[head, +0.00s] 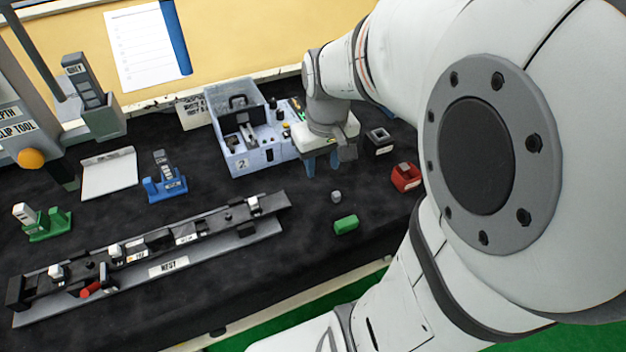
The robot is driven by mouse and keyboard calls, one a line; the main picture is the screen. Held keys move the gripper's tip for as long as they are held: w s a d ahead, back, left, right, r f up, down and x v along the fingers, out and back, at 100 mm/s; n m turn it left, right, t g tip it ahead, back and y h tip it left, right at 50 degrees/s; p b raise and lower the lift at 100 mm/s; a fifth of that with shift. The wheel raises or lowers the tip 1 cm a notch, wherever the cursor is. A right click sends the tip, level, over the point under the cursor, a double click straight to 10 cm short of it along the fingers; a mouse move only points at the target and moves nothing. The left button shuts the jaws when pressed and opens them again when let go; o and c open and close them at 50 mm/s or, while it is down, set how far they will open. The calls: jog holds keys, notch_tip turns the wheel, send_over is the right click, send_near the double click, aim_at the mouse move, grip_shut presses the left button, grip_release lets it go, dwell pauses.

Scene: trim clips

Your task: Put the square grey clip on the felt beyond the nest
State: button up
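The nest (168,267) is a long dark fixture with a grey base, lying diagonally at the lower left with several small parts along it. The black felt (225,205) covers the table around it. A small grey piece (336,196) lies on the felt right of the nest; it is too small to tell whether it is square. A dark block with a square grey top (379,138) stands farther back on the right. My gripper (322,163) points down just right of the blue-white bin, its two blue fingers apart. I see nothing between them.
A green piece (346,224) and a red block (405,177) lie right of the nest. Blue (165,188) and green (47,224) stands and a white tray (109,173) are at left. Felt between nest and bin is clear.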

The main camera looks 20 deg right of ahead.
jog(key=s+a+r+t, duration=0.1)
jog(key=s+a+r, duration=0.1)
jog(key=s+a, duration=0.4)
jog(key=shift+s+r+t, duration=0.3)
jog(key=shift+s+t, duration=0.1)
jog(key=shift+s, duration=0.5)
jog(key=shift+a, duration=0.1)
